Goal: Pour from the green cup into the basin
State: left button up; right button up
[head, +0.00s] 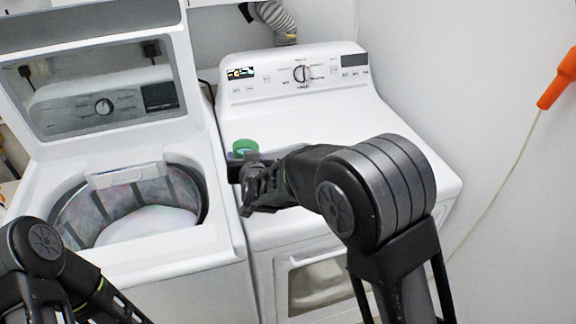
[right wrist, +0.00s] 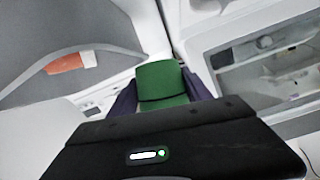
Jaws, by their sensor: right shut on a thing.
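The green cup (head: 245,147) stands out at the end of my right arm in the head view, above the left front part of the dryer top. My right gripper (head: 241,157) is shut on it. In the right wrist view the green cup (right wrist: 163,85) sits between the two dark fingers. The cup's contents cannot be made out. The basin, a washer drum (head: 72,207) under a raised lid, is open at the left in the head view, left of the cup. My left arm shows at the lower left, but its gripper is out of the picture.
The washer's raised lid (head: 105,45) stands behind the drum opening. The white dryer (head: 330,115) is on the right, its top clear. A grey hose (head: 275,18) is behind it. An orange handle (head: 557,80) with a cord hangs by the right wall.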

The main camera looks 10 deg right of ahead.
jog(key=shift+d+r+m, duration=0.2)
jog(key=shift+d+m, duration=0.15)
jog(key=shift+m, duration=0.05)
jog(key=shift+d+m+y+b, duration=0.3)
jog(key=shift+d+y+b, duration=0.1)
jog(key=shift+b, duration=0.15)
jog(key=f+m+b, duration=0.1)
jog(key=b, duration=0.3)
jog(key=shift+d+y, duration=0.3)
jog(key=shift+d, duration=0.05)
jog(key=shift+d+r, duration=0.15)
jog(key=shift+r, duration=0.1)
jog(key=shift+b, duration=0.45)
jog(key=shift+d+m+y+b, duration=0.25)
jog(key=shift+m+y+b, duration=0.05)
jog(key=shift+b, duration=0.15)
pick_arm(q)
notch_tip(320, 180, down, 17)
jog(key=w+d+b, duration=0.1)
jog(key=b, duration=1)
jog(key=shift+f+t, duration=0.2)
jog(key=shift+t, duration=0.1)
pick_arm(e)
jog(key=shift+d+r+m+t+y, duration=0.15)
jog(key=shift+d+m+t+y, duration=0.2)
jog(key=shift+m, duration=0.45)
jog(key=shift+d+r+m+t+y, duration=0.15)
jog(key=shift+d+m+y, duration=0.25)
jog(key=shift+m, duration=0.4)
